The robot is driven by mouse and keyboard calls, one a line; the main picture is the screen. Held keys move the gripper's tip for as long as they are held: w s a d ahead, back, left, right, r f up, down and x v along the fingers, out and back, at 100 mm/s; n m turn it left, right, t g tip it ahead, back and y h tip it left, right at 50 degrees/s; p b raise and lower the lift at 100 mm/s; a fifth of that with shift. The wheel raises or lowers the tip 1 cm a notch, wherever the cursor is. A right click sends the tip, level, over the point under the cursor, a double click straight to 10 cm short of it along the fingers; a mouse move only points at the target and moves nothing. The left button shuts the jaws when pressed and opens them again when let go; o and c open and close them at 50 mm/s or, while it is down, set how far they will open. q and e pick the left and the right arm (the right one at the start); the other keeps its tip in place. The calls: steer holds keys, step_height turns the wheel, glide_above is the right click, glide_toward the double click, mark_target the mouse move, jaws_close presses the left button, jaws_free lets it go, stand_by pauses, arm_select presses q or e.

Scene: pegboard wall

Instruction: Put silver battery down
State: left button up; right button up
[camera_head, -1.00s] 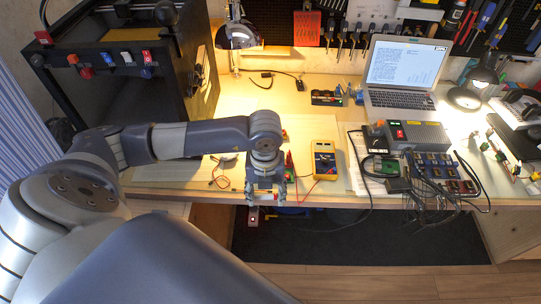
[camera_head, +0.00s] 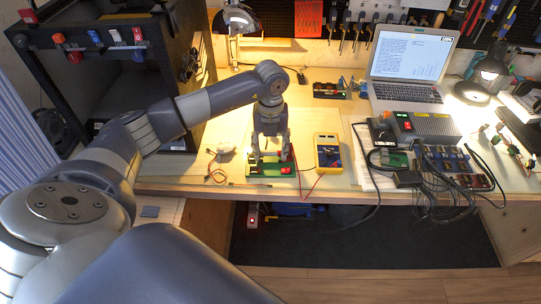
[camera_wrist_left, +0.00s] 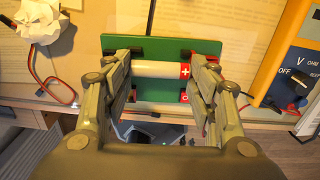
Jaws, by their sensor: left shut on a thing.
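The silver battery (camera_wrist_left: 157,69), a pale cylinder with a red plus-marked end, lies across the green holder board (camera_wrist_left: 150,47) in the left wrist view. My left gripper (camera_wrist_left: 159,72) is shut on it, one finger at each end. Whether it rests fully in the holder I cannot tell. In the head view my left gripper (camera_head: 272,156) points down over the green board (camera_head: 262,170) near the table's front edge. My right gripper is not in view.
A yellow multimeter (camera_head: 327,151) stands close right of the board, with leads beside it. A crumpled white object (camera_head: 223,148) lies to the left. Cables and circuit boards (camera_head: 440,165) crowd the right. A laptop (camera_head: 408,70) is at the back.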

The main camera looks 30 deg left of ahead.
mark_target(270, 161)
arm_select(q)
steer(key=shift+f, duration=0.75)
steer(key=shift+s+d+r, duration=0.1)
steer(key=shift+s, duration=0.1)
steer(key=shift+f, duration=0.3)
steer(key=shift+s+d+f+b, duration=0.15)
steer(key=shift+s+f+b, duration=0.2)
steer(key=shift+b, duration=0.3)
steer(key=shift+c, duration=0.2)
steer(key=o, duration=0.8)
steer(key=shift+w+f, duration=0.35)
steer(key=shift+w, duration=0.05)
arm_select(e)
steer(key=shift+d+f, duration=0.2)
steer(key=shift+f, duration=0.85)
arm_select(q)
steer(key=shift+r, duration=0.2)
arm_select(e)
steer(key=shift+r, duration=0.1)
